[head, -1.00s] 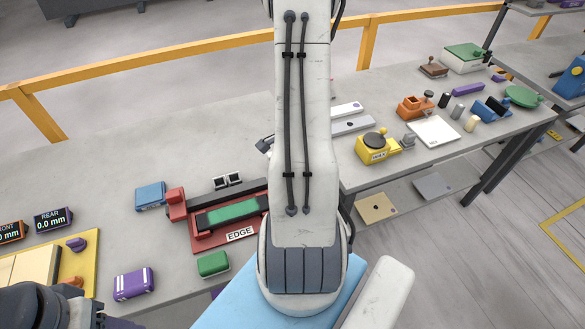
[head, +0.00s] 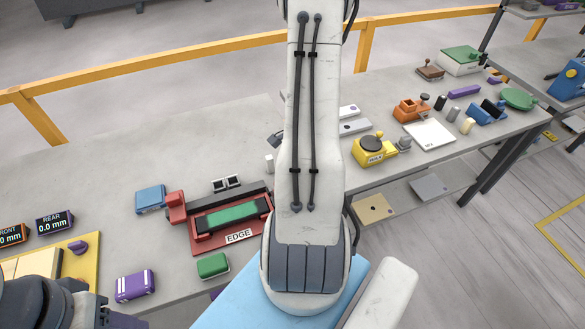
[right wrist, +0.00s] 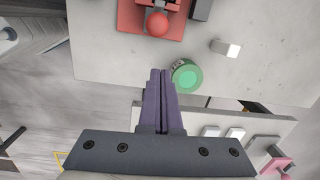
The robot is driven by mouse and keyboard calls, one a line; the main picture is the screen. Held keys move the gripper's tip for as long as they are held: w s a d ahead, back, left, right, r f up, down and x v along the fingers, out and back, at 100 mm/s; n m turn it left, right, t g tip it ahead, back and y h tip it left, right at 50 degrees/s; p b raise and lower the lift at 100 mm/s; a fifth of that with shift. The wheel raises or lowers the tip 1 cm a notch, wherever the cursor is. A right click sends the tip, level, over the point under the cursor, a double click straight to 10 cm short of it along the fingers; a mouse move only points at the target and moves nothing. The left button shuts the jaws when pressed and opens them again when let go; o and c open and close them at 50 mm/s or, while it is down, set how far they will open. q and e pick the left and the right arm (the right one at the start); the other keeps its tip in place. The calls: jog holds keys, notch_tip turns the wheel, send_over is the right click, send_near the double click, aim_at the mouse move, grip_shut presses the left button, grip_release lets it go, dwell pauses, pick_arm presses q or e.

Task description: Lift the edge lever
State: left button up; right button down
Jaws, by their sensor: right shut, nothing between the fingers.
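The red edge fixture (head: 205,243), labelled EDGE, sits on the stone slab in the head view with a green strip (head: 233,213) along it. Its right end is close to my right arm and partly covered. In the right wrist view, a round red knob (right wrist: 157,24) stands on a red base at the top; I take it as the edge lever's end. My right gripper (right wrist: 162,72) is shut and empty, with its fingertips below the knob and apart from it. In the head view my arm hides most of this gripper.
A round green-topped object (right wrist: 186,75) is just right of my right fingertips. A small white block (right wrist: 226,48) lies farther right. A green block (head: 213,265), a purple block (head: 134,285) and a blue block (head: 150,198) surround the fixture. Bare slab lies behind it.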

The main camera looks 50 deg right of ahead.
jog(key=w+a+r+b, duration=0.1)
jog(key=w+a+r, duration=0.2)
jog(key=a+r, duration=0.2)
notch_tip(320, 180, up, 2)
jog(key=shift+a+r, duration=0.2)
jog(key=shift+a, duration=0.05)
jog(key=shift+w, duration=0.1)
